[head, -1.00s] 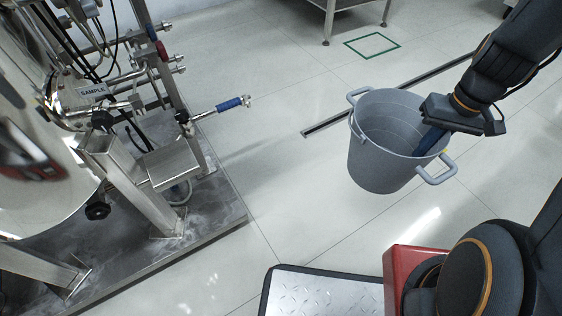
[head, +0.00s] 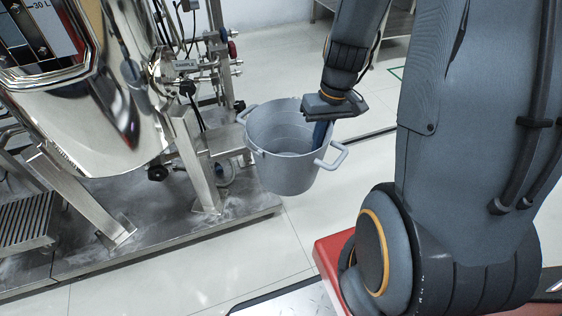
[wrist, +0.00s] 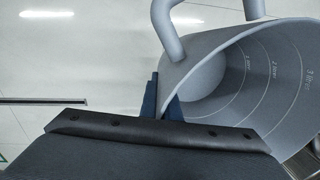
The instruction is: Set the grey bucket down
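The grey bucket (head: 285,172) hangs upright or nearly so in the head view, close to the steel skid. My gripper (head: 320,135) is shut on the right part of its rim, with one blue finger inside. In the wrist view the blue fingers (wrist: 164,97) pinch the rim beside a loop handle, and the bucket (wrist: 285,100) shows graduation marks on its inner wall. The inside that shows looks empty. The bucket's base overlaps the skid's edge in the picture; its height above the floor is hard to tell.
A polished tank stands at left. Pale floor (head: 365,180) is clear right of the bucket, with a drain slot.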

